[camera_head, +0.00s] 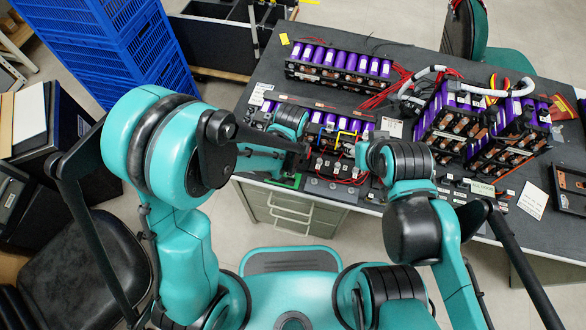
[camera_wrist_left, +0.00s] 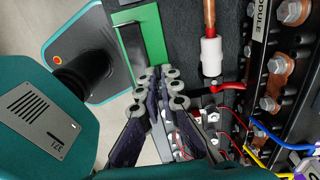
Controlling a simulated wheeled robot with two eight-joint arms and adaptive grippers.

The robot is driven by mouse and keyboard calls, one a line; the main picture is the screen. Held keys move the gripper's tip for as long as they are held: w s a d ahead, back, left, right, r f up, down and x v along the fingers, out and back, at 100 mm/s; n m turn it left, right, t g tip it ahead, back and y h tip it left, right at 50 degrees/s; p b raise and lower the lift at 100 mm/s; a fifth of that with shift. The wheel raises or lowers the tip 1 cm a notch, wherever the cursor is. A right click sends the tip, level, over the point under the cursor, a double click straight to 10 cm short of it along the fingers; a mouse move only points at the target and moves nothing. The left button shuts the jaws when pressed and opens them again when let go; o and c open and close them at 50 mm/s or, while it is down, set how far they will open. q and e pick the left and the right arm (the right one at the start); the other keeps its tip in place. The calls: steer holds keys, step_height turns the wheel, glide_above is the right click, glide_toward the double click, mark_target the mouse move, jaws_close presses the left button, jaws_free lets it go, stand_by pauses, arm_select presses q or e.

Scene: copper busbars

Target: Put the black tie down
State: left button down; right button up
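My left gripper (camera_wrist_left: 160,76) is low over the near edge of the work table, beside a green-edged piece (camera_wrist_left: 153,45). In the left wrist view its two fingers lean together, with their tips very close. I cannot make out whether a thin thing sits between them. A narrow dark strip (camera_wrist_left: 127,45) lies along the green piece just beyond the left fingertip. It may be the black tie, but I cannot tell for sure. In the head view the left gripper (camera_head: 296,158) is small and partly hidden by its arm. My right gripper cannot be made out behind its arm.
A battery module with copper busbars (camera_wrist_left: 278,85) stands right of the left gripper, with red, blue and yellow wires near it. A copper rod with a white sleeve (camera_wrist_left: 211,57) lies just ahead. More purple-cell modules (camera_head: 340,62) crowd the dark table (camera_head: 410,57).

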arm_select(q)
steer(key=shift+s+a+r, duration=0.1)
steer(key=shift+a, duration=0.1)
steer(key=shift+f, duration=0.2)
steer(key=c, duration=1.7)
jaws_free()
steer(key=shift+r, duration=0.1)
arm_select(e)
steer(key=shift+a, duration=0.2)
